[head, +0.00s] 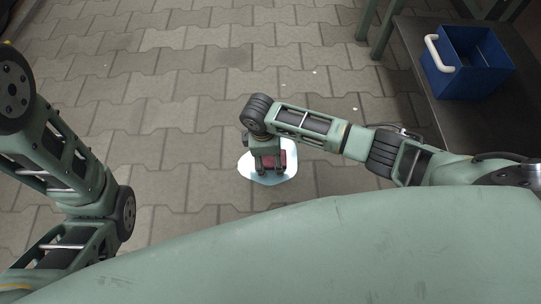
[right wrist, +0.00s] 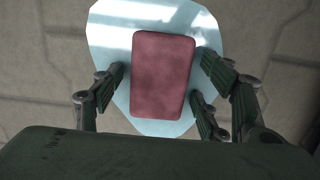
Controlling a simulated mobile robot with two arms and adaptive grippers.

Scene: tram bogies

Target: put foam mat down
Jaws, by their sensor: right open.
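The foam mat, a maroon pad with rounded corners (right wrist: 164,75), lies flat over a pale blue glossy patch (right wrist: 113,50) on the paving. In the head view, the mat (head: 291,159) is partly hidden by my right gripper (head: 272,168), which points down over it. In the right wrist view, the open fingers of that gripper (right wrist: 162,88) stand on both sides of the mat, with gaps between fingers and mat. I cannot tell the height of the mat above the ground exactly. My left arm shows at the left, but its gripper is not in view.
A blue open crate (head: 444,83) with a white handle stands on a dark table (head: 420,48) at the upper right. Green legs or posts stand beside the table. The grey paving (head: 170,90) ahead and to the left is clear except for small light specks.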

